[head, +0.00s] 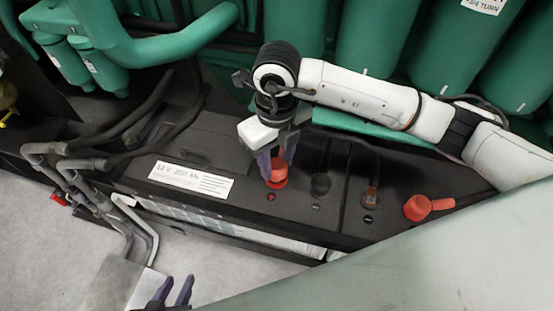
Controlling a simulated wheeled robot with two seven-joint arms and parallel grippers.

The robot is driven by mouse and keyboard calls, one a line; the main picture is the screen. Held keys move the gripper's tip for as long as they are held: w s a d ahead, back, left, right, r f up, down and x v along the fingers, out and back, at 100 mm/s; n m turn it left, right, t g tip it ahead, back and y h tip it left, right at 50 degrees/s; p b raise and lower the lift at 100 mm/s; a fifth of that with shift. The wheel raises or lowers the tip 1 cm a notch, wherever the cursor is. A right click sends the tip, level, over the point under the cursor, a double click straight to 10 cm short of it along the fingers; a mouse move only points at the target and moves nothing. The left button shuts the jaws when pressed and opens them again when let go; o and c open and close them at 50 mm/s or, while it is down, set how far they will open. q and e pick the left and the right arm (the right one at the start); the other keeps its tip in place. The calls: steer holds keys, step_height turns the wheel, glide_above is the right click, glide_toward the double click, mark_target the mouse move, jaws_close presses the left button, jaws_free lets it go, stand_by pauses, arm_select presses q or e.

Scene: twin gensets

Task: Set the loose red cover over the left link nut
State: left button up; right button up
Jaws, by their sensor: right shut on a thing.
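My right gripper (277,168) points down over the black battery top, its purple fingers shut on a red cover (278,182). The cover is upright at the battery surface, just behind a red plus mark; I cannot tell whether it is fully seated. No nut shows under it; anything there is hidden by the cover and fingers. My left gripper (176,291) is low at the bottom edge, over the pale floor, with its two purple fingers apart and empty.
A black battery with a white 12 V label (191,180) lies under the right gripper. Green engine parts (385,40) stand behind. Grey pipes (75,165) are at left.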

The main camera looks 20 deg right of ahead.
steer(key=shift+f, duration=0.25)
steer(key=shift+f+b, duration=0.75)
steer(key=shift+b, duration=0.05)
steer(key=o, duration=1.1)
steer(key=shift+o, duration=0.5)
steer(key=shift+o, duration=1.2)
steer(key=shift+r, duration=0.1)
